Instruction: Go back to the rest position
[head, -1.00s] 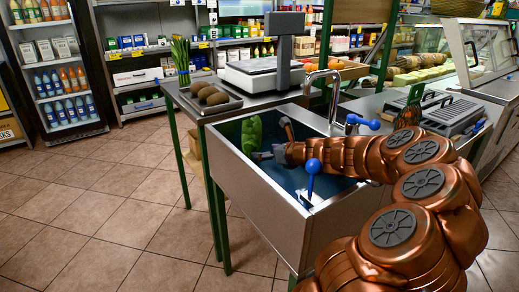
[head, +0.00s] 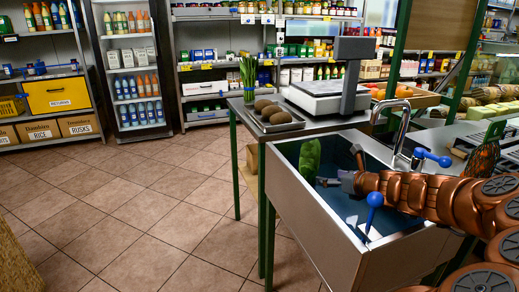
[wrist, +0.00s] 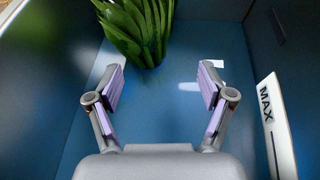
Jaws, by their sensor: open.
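My gripper (wrist: 162,90) is open and empty in the wrist view, with its two fingers spread apart above the blue floor of the sink basin. In the head view my gripper (head: 338,172) is inside the steel sink (head: 312,222), at the end of my copper-coloured arm. A green leafy bunch (wrist: 137,28) stands in the sink beyond my fingertips and apart from them. It also shows in the head view (head: 309,158), against the far left side of the basin.
A scale (head: 328,95) and a tray of brown produce (head: 268,118) are on the table behind. A MAX label (wrist: 277,125) is on the basin wall. The tiled floor at left is clear.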

